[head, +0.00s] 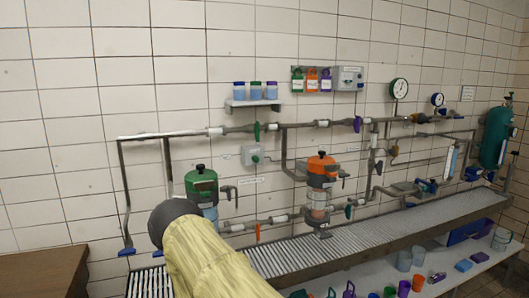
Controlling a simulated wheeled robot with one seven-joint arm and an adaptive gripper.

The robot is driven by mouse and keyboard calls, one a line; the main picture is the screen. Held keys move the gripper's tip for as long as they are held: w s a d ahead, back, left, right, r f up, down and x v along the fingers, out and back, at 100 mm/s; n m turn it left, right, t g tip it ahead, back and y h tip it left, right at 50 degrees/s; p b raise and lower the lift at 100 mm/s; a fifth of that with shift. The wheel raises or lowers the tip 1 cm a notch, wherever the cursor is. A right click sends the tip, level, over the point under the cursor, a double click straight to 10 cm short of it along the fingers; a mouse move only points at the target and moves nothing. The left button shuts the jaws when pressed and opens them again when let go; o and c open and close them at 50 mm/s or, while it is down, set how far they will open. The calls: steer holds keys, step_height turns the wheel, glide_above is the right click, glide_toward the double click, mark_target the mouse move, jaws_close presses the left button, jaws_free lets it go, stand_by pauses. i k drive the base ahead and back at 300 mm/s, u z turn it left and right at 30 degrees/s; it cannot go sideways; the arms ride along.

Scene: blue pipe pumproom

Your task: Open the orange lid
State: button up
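The orange lid (322,170) has a dark knob on top and caps an upright clear vessel (318,204) near the middle of the head view. It appears seated on the vessel, with a dark fitting at its right side. A similar green lid (201,182) caps another vessel to the left, whose lower part is partly covered by my arm. My arm, in a yellow sleeve with a dark rounded joint, rises from the bottom, left of the orange lid and apart from it. My gripper does not show.
A long slatted bench (345,244) runs below the pipes. Pipes and coloured valve handles surround the vessel. A lower white shelf (455,268) holds cups and small boxes. A wall shelf (253,103) holds several jars. A brown wooden surface (45,272) is at the left.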

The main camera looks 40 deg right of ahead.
mark_target(315, 164)
steer(key=u, duration=0.2)
steer(key=i, duration=0.4)
steer(key=z, duration=1.05)
